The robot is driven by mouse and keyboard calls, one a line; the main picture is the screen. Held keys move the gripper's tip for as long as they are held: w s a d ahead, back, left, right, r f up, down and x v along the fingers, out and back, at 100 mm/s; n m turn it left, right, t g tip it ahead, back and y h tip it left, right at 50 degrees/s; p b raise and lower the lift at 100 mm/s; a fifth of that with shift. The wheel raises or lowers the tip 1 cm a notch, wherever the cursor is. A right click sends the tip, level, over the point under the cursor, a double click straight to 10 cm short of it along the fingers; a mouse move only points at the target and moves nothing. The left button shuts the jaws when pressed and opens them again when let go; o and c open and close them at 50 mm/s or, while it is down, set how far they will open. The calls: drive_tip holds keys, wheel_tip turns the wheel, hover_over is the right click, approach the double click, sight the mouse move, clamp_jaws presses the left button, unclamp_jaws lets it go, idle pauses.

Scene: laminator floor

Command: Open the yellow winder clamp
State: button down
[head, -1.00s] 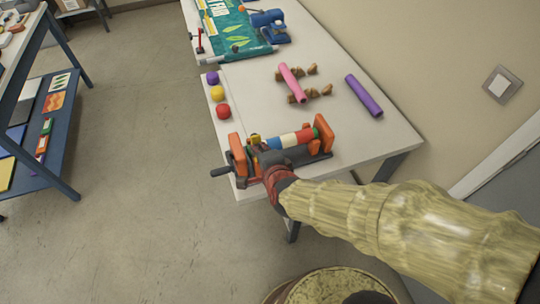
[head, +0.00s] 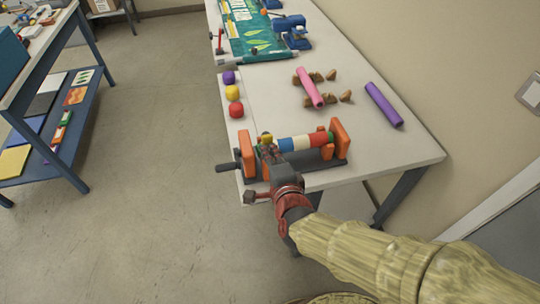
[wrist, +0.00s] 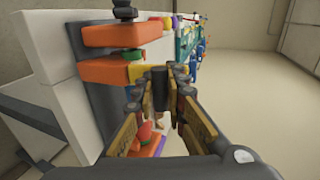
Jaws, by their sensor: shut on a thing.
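The winder stands on the near end of the white table. A roll (head: 300,142) with blue, white and red bands lies between the plates. The small yellow winder clamp (head: 266,139) sits beside the left plate; it shows in the wrist view (wrist: 143,71) against an orange plate. My gripper (head: 268,151) reaches over the winder's near side and is shut on the clamp, its fingers partly hiding it. In the wrist view the fingers (wrist: 171,74) are a narrow gap apart.
Purple, yellow and red lumps (head: 235,109) lie behind the winder. A pink roll (head: 309,88) on brown supports and a purple roll (head: 384,104) lie farther right. A blue shelf (head: 60,150) stands at left, with clear floor between.

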drive_tip(key=shift+s+f, duration=0.15)
drive_tip(key=shift+f, duration=0.25)
drive_tip(key=c, duration=2.1)
unclamp_jaws()
drive_tip(key=shift+o, duration=1.3)
drive_tip(key=shift+r, duration=0.25)
drive_tip(key=shift+v, duration=5.9)
